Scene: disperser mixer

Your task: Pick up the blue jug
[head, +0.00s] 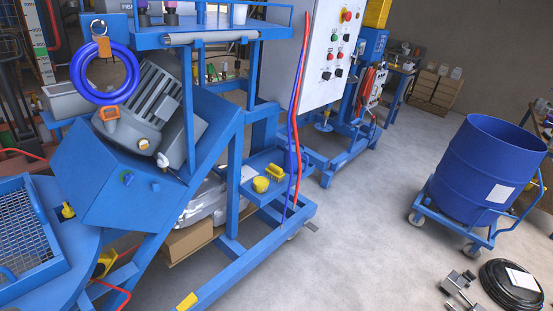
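I cannot make out a blue jug in the head view. The largest blue vessel is an open-topped drum (478,165) with a white label, standing on a wheeled blue trolley (462,235) at the right. It looks like a drum, not a jug. Small purple-topped items (171,8) stand on the upper shelf of the blue machine frame (232,215), cut off by the top edge. My gripper does not show in this view.
The frame carries a grey motor (150,110), a coiled blue hose (104,78) and a control panel (325,55). A low blue tray (262,172) holds a brush and a yellow item. A black cable coil (510,287) lies lower right. Floor between frame and drum is clear.

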